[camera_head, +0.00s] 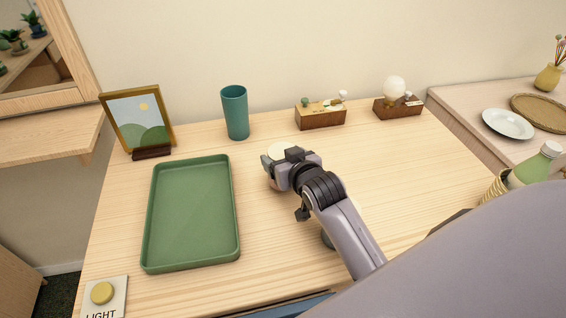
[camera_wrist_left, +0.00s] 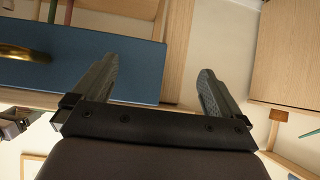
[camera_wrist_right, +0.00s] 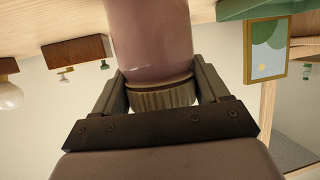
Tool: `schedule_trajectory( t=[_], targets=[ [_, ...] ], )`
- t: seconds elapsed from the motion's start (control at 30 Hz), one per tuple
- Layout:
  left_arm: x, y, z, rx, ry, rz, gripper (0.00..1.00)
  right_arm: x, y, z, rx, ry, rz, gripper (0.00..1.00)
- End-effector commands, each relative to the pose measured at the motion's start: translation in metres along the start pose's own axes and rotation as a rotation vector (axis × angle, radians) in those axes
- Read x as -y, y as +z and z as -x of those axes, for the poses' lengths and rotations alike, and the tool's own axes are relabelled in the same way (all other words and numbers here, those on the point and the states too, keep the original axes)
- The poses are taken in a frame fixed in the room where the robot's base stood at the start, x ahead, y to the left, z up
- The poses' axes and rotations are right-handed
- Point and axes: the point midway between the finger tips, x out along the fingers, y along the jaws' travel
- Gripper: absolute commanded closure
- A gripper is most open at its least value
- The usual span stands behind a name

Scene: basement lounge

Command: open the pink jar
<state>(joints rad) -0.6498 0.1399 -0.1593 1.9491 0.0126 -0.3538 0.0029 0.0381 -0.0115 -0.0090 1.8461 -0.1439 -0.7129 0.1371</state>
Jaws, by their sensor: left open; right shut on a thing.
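The pink jar (camera_wrist_right: 150,40) fills the upper middle of the right wrist view, which shows the scene upside down. Its ribbed cream lid (camera_wrist_right: 165,98) sits against the jar's end, between the fingers of my right gripper (camera_wrist_right: 162,78). In the head view the right gripper (camera_head: 268,167) is at mid-table, with the lid's pale top (camera_head: 281,150) just behind it; the jar's body is mostly hidden there. My left gripper (camera_wrist_left: 156,78) is open and empty in the left wrist view, near a blue drawer front (camera_wrist_left: 90,60).
A green tray (camera_head: 236,245) lies left of the right gripper. A teal cup (camera_head: 235,112), a picture frame (camera_head: 138,120) and two wooden blocks (camera_head: 321,119) (camera_head: 397,110) stand along the back. A light switch (camera_head: 103,293) is at front left.

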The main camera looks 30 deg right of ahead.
Motion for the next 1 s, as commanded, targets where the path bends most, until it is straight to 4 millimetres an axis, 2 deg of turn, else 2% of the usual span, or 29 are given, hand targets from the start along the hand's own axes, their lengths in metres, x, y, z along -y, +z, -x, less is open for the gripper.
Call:
schedule_trajectory(
  t=[0.6, 0.8, 1.0],
  targets=[
    [0.000, 0.000, -0.001, -0.001, 0.000, -0.001, 0.00, 0.000, -0.131, 0.054, -0.010, -0.001, 0.002, 0.67],
    [0.000, 0.000, -0.001, -0.001, 0.000, -0.001, 0.00, 0.000, -0.158, 0.065, -0.006, 0.000, 0.001, 0.67],
    [0.000, 0.000, -0.001, -0.001, 0.000, -0.001, 0.00, 0.000, -0.170, 0.071, -0.004, 0.000, 0.001, 0.67]
  ],
)
